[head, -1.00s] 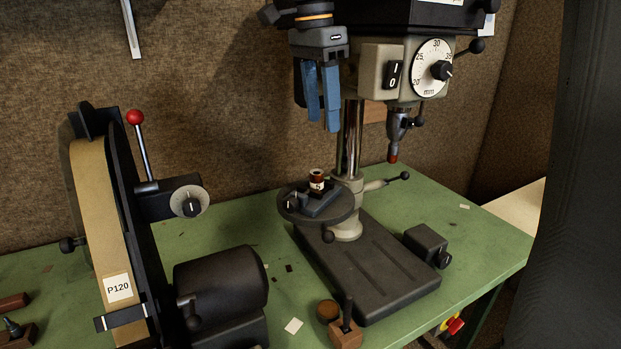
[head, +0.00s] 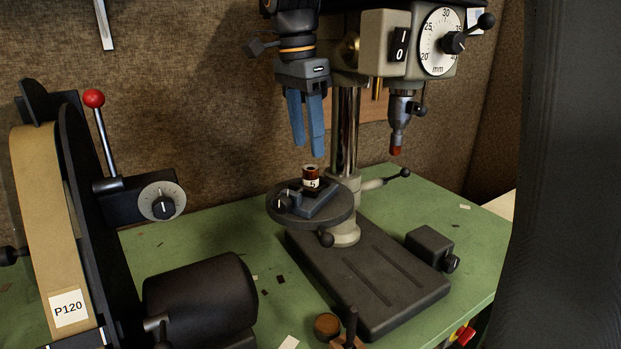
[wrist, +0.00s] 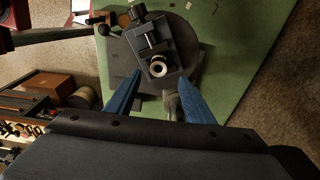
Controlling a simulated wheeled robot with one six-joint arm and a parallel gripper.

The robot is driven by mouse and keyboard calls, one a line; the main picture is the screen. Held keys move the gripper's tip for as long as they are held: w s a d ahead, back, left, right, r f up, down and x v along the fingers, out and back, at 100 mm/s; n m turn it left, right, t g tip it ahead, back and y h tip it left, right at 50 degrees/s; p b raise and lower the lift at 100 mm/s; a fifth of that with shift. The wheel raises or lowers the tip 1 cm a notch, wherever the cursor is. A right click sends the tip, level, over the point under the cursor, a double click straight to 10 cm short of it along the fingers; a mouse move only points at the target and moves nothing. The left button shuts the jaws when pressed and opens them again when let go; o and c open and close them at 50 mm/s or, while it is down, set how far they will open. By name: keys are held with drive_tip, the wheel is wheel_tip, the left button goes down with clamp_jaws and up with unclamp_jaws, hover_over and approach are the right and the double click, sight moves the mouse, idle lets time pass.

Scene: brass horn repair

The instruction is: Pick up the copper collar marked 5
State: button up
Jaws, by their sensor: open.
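The copper collar marked 5 (head: 311,177) stands upright on a small dark vise (head: 305,201) on the drill press's round table (head: 328,217). It has a white label with the number. In the wrist view the collar (wrist: 159,70) shows from above as a pale ring at the end of the vise, ahead of the fingertips and between their lines. My gripper (head: 311,148) is open, blue fingers pointing down, empty, above the collar and apart from it. In the wrist view my gripper's two blue fingers (wrist: 166,72) stand apart on either side.
The drill press column (head: 346,130) rises just behind the table, and its chuck (head: 398,120) hangs to the right. A belt sander (head: 60,220) with a P120 label stands at the left. The green bench (head: 200,235) is mostly bare between them.

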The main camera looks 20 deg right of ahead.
sight(310, 168)
drive_tip(key=shift+s+d+f+p, duration=0.15)
drive_tip(key=shift+f+p, duration=1)
drive_tip(key=shift+f, duration=1.6)
clamp_jaws()
